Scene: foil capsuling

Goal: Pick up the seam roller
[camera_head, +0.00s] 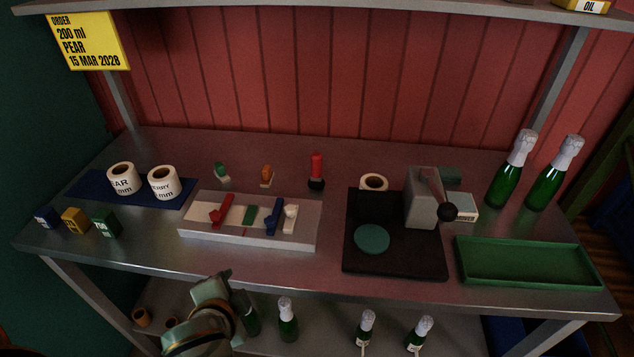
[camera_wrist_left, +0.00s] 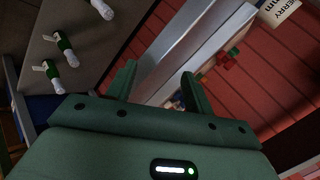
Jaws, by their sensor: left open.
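A pale rack (camera_head: 300,238) on the bench holds a red tool (camera_head: 221,211), a small green piece (camera_head: 249,214), a blue tool (camera_head: 273,216) and a cream tool (camera_head: 290,218). I cannot tell for sure which of these is the seam roller. My left gripper (camera_head: 233,287) is low, in front of the bench's front edge and below the rack, apart from the tools. It is open and empty in the left wrist view (camera_wrist_left: 157,84), with the bench edge beyond its fingers. My right gripper is not in view.
Two label rolls (camera_head: 121,179) lie on a blue mat (camera_head: 88,186) at left. A black press base (camera_head: 395,262) and green tray (camera_head: 527,282) are at right, with two bottles (camera_head: 510,170) behind. Several small bottles (camera_head: 288,318) stand on the lower shelf near my gripper.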

